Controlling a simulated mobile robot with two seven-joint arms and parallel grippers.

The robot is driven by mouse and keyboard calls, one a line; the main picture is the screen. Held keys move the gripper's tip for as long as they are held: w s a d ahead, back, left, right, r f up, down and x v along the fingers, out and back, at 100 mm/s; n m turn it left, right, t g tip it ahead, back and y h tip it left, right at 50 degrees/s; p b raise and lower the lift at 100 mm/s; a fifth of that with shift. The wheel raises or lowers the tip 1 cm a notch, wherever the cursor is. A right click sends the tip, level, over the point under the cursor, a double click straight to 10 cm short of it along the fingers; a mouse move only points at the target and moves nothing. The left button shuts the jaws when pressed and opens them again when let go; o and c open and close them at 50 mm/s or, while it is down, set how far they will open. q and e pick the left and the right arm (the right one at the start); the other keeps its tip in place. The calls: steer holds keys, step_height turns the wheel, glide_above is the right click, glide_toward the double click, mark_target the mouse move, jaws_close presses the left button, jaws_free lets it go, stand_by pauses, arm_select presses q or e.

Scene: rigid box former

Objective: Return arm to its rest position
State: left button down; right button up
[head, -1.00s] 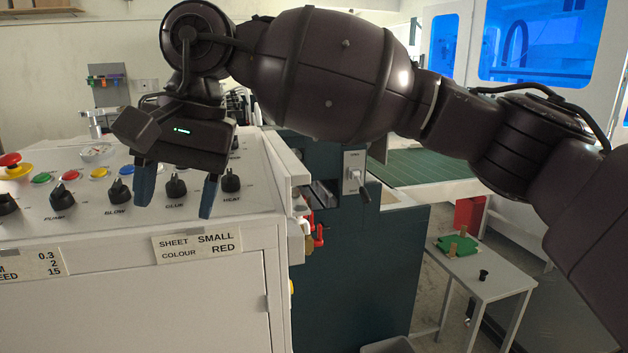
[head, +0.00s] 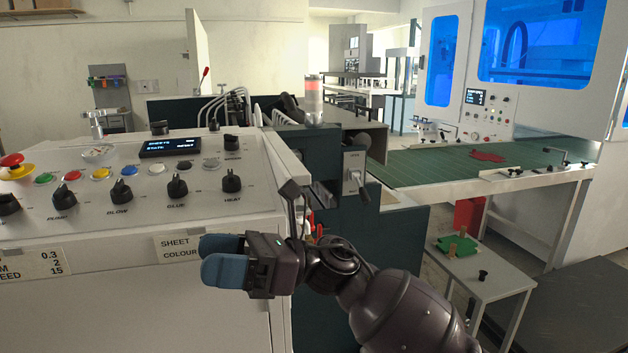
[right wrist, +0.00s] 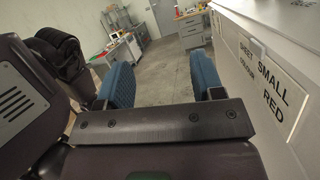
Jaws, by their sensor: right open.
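My right gripper (head: 222,262) is in front of the white control cabinet (head: 120,310), below its sloped panel of knobs, with its blue fingers pointing left. It partly covers the sheet and colour label (head: 175,248). In the right wrist view my right gripper (right wrist: 162,84) has its two blue fingers wide apart with nothing between them; the floor shows through the gap. The cabinet face with its label (right wrist: 265,80) stands close on the right in that view. My left gripper is not in view.
The knob panel (head: 95,180) is uncovered. A small table (head: 485,285) with a green piece stands at right. A green conveyor bed (head: 430,165) carries a red sheet (head: 487,156). Open floor (right wrist: 160,75) lies beyond the fingers in the wrist view.

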steer(key=w+d+f+n+t+h, duration=0.3)
steer(key=d+f+n+t+h, duration=0.2)
steer(key=d+f+n+t, duration=0.95)
steer(key=w+d+f+n+t+h, duration=0.2)
steer(key=d+f+n+t+h, duration=0.3)
steer(key=d+f+n+t, duration=1)
steer(key=s+d+f+m+g+h, duration=0.3)
steer(key=s+f+m, duration=0.1)
steer(key=s, duration=0.3)
steer(key=s+d+f+m+g+h, duration=0.3)
steer(key=s+f+m+g+h, duration=0.1)
steer(key=s+f, duration=0.3)
steer(key=s+d+f+m+g+h, duration=0.3)
steer(key=s+d+f+m+g, duration=0.1)
steer(key=s, duration=0.3)
steer(key=shift+s+f, duration=0.35)
steer(key=shift+f, duration=0.4)
steer(key=shift+d+m, duration=0.1)
steer(key=shift+m, duration=0.15)
